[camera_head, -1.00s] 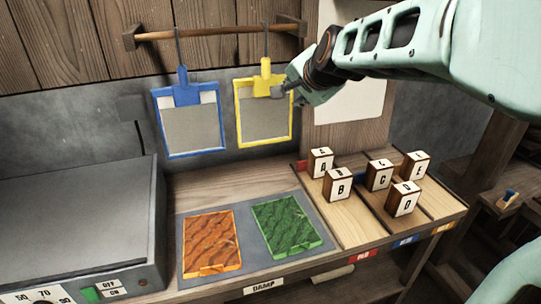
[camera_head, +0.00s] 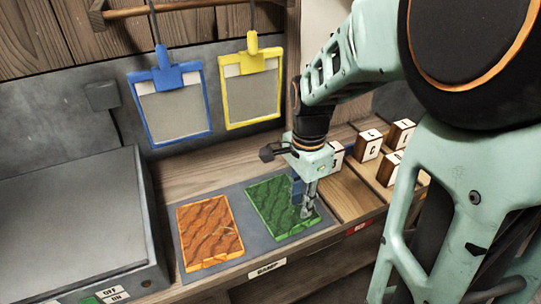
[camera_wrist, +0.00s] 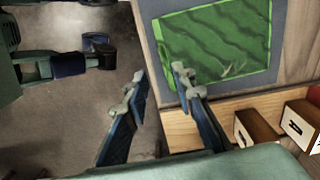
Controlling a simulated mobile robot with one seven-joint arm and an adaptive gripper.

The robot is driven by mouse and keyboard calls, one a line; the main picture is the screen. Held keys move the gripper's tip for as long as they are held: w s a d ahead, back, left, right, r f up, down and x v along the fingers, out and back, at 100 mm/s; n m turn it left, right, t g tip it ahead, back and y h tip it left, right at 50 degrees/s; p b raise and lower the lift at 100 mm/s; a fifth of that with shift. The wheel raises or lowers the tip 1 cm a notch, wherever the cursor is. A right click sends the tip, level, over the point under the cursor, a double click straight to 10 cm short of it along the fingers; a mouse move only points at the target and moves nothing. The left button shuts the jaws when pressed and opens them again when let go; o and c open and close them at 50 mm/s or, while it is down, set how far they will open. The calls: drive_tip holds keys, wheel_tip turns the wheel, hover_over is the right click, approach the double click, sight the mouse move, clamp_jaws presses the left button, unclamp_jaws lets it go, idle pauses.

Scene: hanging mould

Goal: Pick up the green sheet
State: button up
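The green sheet (camera_head: 268,205), with dark wavy markings, lies flat on the grey mat (camera_head: 242,245) behind the "DAMP" label. It also shows in the wrist view (camera_wrist: 212,48). My gripper (camera_head: 305,212) points down at the sheet's right front part and hides some of it. In the wrist view my gripper (camera_wrist: 160,76) is open and empty, with a clear gap between its fingers. One finger overlaps the sheet's edge there, and the other shows against the floor beyond the shelf. I cannot tell whether a fingertip touches the sheet.
An orange sheet (camera_head: 208,232) lies left of the green one. Blue (camera_head: 172,103) and yellow (camera_head: 251,90) framed moulds hang behind. Lettered wooden blocks (camera_head: 368,146) stand on the boards at right. A grey machine (camera_head: 65,215) occupies the left.

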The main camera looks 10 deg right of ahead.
wheel_tip(320, 180, down, 10)
drive_tip(key=shift+w+a+r+b, duration=0.1)
drive_tip(key=shift+w+r+b, duration=0.05)
drive_tip(key=shift+b, duration=0.45)
clamp_jaws()
